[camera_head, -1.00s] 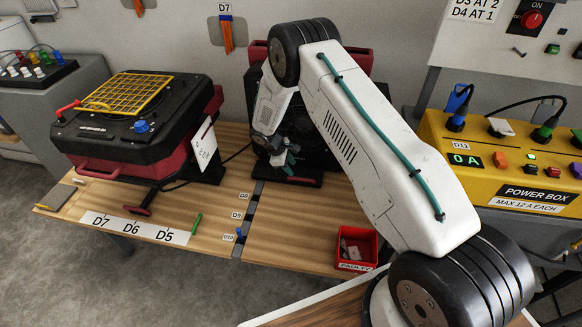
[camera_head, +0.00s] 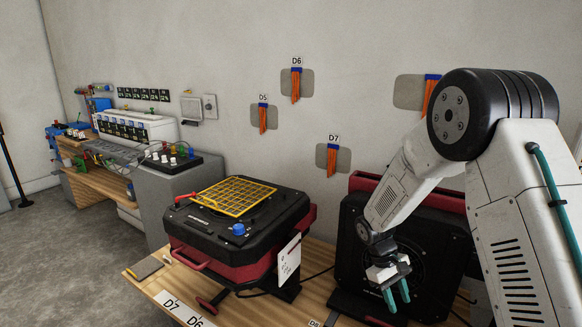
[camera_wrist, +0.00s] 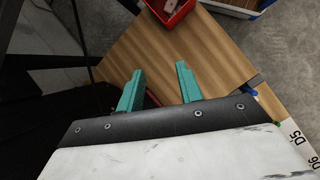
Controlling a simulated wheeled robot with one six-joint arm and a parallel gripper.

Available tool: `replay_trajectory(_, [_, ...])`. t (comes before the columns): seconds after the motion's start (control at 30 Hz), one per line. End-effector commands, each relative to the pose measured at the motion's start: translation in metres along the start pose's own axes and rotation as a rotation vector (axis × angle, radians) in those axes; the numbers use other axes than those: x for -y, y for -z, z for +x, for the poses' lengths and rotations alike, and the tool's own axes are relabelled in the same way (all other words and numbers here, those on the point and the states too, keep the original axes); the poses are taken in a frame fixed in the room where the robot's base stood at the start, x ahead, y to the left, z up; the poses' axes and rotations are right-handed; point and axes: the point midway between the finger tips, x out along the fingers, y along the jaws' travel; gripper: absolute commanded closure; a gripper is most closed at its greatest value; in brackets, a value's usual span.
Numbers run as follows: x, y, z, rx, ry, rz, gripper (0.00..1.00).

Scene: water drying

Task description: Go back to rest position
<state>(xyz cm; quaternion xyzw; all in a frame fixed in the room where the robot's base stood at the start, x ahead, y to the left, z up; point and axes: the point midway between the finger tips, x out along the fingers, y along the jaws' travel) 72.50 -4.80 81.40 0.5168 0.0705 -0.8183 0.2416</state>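My gripper (camera_head: 397,296) shows in the head view at the lower right, in front of a black and red fan-like unit (camera_head: 432,262). Its two teal fingers point down and stand apart. In the wrist view my gripper (camera_wrist: 159,82) has its fingers spread over the bare wooden table (camera_wrist: 190,45), with nothing between them. My white arm is folded, with its large black joint high at the right.
A black and red machine with a yellow grid (camera_head: 236,196) stands left of my gripper. A red bin (camera_wrist: 168,10) is on the table. Orange strips (camera_head: 331,160) hang on the wall. Grey floor (camera_head: 70,255) is open at the left.

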Motion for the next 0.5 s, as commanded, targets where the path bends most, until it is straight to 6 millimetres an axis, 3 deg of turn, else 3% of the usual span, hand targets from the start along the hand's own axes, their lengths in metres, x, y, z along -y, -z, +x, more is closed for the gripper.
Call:
replay_trajectory(0.03, [0.002, -0.022, -0.019, -0.011, 0.014, 0.032, 0.64])
replay_trajectory(0.2, [0.017, -0.088, -0.065, -0.041, 0.067, 0.132, 0.64])
replay_trajectory(0.5, [0.052, -0.200, -0.115, -0.123, 0.156, 0.276, 0.64])
